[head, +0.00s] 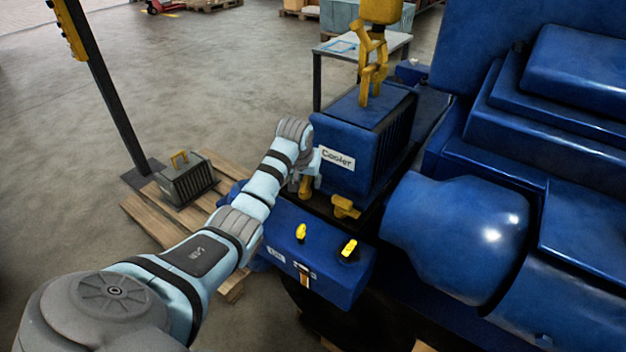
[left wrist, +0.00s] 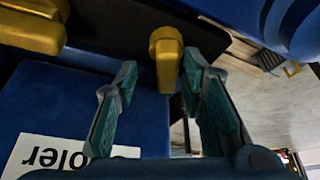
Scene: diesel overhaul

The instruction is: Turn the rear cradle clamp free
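Two yellow clamps sit at the near foot of the blue box labelled "Cooler" (head: 360,140). One clamp (head: 305,187) is at my left gripper (head: 307,172); the other clamp (head: 345,207) stands to its right, apart from the gripper. In the left wrist view the first clamp (left wrist: 166,58) lies between the fingertips of my open left gripper (left wrist: 160,66). A gap shows on the left side; the right finger is close, and I cannot tell whether it touches. The second clamp (left wrist: 32,30) is at upper left. Which clamp is the rear one is not marked. My right gripper is out of view.
A blue box with two yellow knobs (head: 318,255) stands in front of the clamps. The large blue engine (head: 460,235) fills the right. A grey part with a yellow handle (head: 186,183) lies on a pallet (head: 150,218) at left.

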